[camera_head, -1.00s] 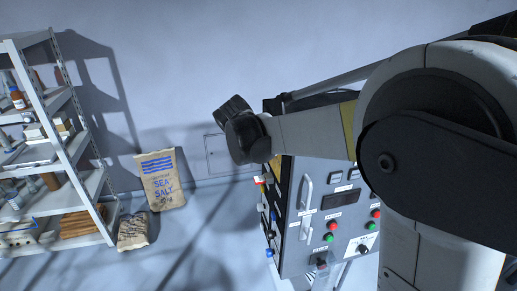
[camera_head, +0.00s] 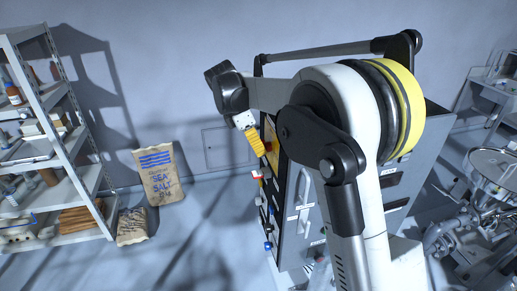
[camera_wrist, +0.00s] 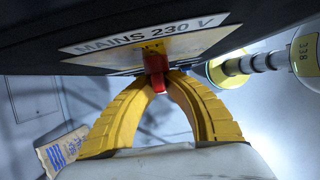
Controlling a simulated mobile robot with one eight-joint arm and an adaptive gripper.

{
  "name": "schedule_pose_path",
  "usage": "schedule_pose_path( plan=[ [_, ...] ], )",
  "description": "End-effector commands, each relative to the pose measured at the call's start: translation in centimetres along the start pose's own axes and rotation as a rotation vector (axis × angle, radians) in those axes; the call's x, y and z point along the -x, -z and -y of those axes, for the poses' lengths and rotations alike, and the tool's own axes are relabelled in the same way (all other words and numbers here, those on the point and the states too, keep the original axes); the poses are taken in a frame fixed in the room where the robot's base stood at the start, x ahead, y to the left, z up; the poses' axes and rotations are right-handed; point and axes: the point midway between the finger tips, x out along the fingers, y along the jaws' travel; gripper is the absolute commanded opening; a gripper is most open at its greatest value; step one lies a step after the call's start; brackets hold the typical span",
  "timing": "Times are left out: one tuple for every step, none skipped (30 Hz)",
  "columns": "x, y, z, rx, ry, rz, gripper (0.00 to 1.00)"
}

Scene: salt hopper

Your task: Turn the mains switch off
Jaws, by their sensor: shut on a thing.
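The mains switch has a small red handle (camera_wrist: 155,66) on a yellow base under a pale plate reading "MAINS 230 V" (camera_wrist: 140,36) in the wrist view. My gripper (camera_wrist: 158,82) has two curved yellow fingers, with their tips closed around the red handle. In the head view my gripper (camera_head: 259,154) is at the left side of the grey control cabinet (camera_head: 292,232), near its upper part. The switch handle is hard to make out there, and my arm covers much of the cabinet front.
Small coloured fittings (camera_head: 267,210) stick out from the cabinet's left side below my gripper. A sea salt sack (camera_head: 160,176) leans on the wall, and a shelf rack (camera_head: 75,160) stands at left. Round machinery (camera_head: 490,170) stands at right.

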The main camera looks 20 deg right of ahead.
Motion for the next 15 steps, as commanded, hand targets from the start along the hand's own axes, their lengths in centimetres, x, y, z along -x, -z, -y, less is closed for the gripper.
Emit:
schedule_pose_path(
  plan=[
    [-0.07,-0.28,0.02,-0.002,0.004,0.004,0.0],
    [-0.07,-0.28,0.02,-0.002,0.005,0.004,0.0],
    [-0.07,-0.28,0.02,-0.001,0.005,0.004,0.0],
    [-0.07,-0.28,0.02,-0.001,0.005,0.004,0.0],
    [-0.07,-0.28,0.02,-0.001,0.005,0.004,0.0],
    [-0.07,-0.28,0.02,-0.001,0.005,0.004,0.0],
    [-0.07,-0.28,0.02,-0.002,0.005,0.004,0.0],
    [-0.07,-0.28,0.02,-0.002,0.005,0.004,0.0],
    [-0.07,-0.28,0.02,-0.002,0.004,0.004,0.0],
    [-0.07,-0.28,0.02,-0.002,0.004,0.004,0.0],
    [-0.07,-0.28,0.02,-0.002,0.004,0.004,0.0],
    [-0.07,-0.28,0.02,-0.002,0.004,0.004,0.2],
    [-0.07,-0.27,0.02,-0.002,0.004,0.004,0.3],
    [-0.06,-0.26,0.02,-0.002,0.004,0.004,0.34],
    [-0.05,-0.23,0.02,-0.001,0.004,0.003,0.34]
  ],
)
